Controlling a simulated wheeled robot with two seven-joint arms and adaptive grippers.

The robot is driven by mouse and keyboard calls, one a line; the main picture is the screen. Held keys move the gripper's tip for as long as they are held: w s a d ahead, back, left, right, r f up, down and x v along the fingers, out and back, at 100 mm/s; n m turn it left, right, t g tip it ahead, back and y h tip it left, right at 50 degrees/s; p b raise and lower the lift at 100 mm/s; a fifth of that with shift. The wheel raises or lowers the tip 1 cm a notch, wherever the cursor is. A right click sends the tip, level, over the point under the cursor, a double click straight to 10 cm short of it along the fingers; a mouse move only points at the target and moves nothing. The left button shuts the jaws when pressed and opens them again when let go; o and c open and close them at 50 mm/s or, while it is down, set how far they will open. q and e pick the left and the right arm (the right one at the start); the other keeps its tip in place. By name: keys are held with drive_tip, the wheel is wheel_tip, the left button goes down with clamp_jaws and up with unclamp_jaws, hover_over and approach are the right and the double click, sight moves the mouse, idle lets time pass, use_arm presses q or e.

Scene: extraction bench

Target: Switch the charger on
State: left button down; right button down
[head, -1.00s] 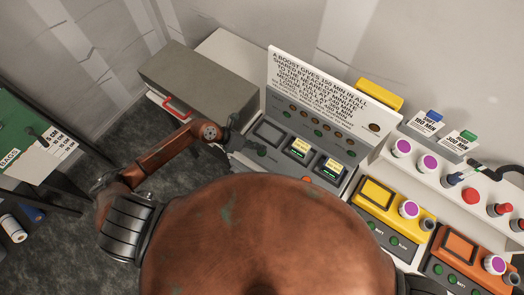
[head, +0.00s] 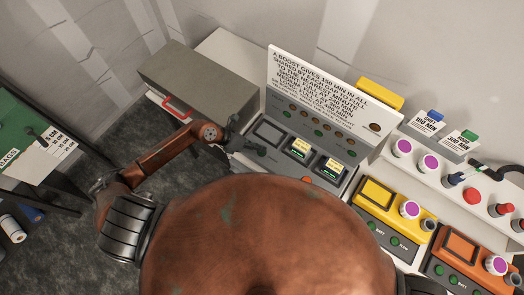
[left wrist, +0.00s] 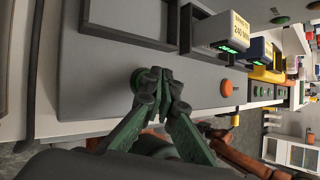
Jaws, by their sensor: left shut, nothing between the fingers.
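The charger (head: 283,166) is a grey sloped panel with square bays, under a white sign board. It also shows in the left wrist view (left wrist: 95,62). My left gripper (head: 259,150) is shut and empty at the panel's left end, just below an empty bay. In the left wrist view its fingertips (left wrist: 163,98) are right at a dark green round button (left wrist: 147,77), partly covering it. I cannot tell whether they touch. An orange-red round button (left wrist: 226,88) lies farther along the panel, and also shows in the head view (head: 307,180). My right gripper is out of view.
Two battery packs with yellow labels (head: 300,147) (head: 331,168) sit in charger bays. A yellow unit (head: 378,194) and an orange unit (head: 460,248) stand to the right. A grey box (head: 198,80) is behind my left arm.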

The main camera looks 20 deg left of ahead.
use_arm(q)
drive_tip(key=shift+f+b, duration=0.3)
drive_tip(key=shift+f, duration=0.15)
idle(0.4)
drive_tip(key=shift+r, duration=0.1)
drive_tip(key=shift+r+p, duration=0.75)
drive_tip(key=shift+r, duration=0.05)
wheel_tip(320, 180, up, 5)
drive_tip(key=p, duration=0.4)
idle(0.5)
idle(0.4)
